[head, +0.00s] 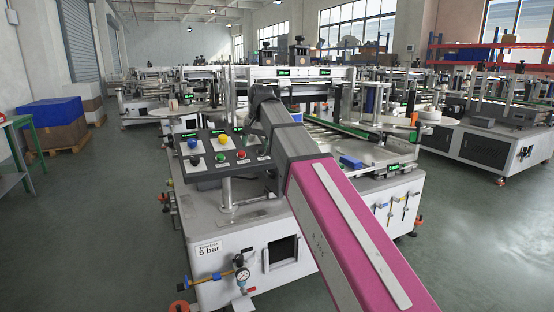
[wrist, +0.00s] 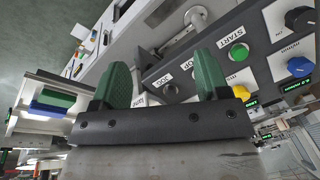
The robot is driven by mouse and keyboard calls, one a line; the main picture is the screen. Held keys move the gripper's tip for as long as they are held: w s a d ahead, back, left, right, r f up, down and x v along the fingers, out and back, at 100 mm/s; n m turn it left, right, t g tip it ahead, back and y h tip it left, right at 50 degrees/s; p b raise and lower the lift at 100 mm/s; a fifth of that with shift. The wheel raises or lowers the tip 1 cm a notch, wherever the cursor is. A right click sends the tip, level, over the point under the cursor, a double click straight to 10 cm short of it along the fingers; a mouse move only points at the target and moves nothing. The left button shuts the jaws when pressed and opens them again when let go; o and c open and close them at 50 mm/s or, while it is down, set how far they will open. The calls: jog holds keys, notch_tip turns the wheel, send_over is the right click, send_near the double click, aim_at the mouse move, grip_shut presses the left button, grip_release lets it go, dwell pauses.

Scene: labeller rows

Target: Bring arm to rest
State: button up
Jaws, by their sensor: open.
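My gripper (wrist: 160,75) shows in the wrist view with its two green fingers apart and nothing between them. It is over or near a grey control panel (wrist: 262,62) with START and STOP labels; whether it touches the panel I cannot tell. In the head view my pink and grey arm reaches from the lower right up to the labelling machine (head: 215,245). The gripper's fingers cannot be made out there. The control panel (head: 211,168) stands left of my arm, with blue, yellow, black, green and red controls.
A gauge and valve (head: 241,275) stick out at the machine's front left. A blue box (head: 352,162) lies on the machine top, right of my arm. A green-framed table (head: 14,150) stands at the far left, near a pallet with a blue-topped stack (head: 52,118).

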jog(key=s+d+f, duration=0.3)
jog(key=d+f, duration=0.4)
jog(key=f, duration=0.5)
jog(key=s+d+f+g+h, duration=0.1)
jog(key=s+d+f, duration=0.2)
jog(key=d+f, duration=0.65)
jog(key=s+d+f, duration=0.2)
jog(key=d+f, duration=0.2)
jog(key=f, duration=1)
jog(key=s+d+f, duration=0.6)
jog(key=s+f, duration=0.2)
jog(key=f, duration=0.1)
jog(key=shift+s+d+f+n+h, duration=0.15)
jog(key=shift+s+f+n+h, duration=0.15)
jog(key=shift+n, duration=0.1)
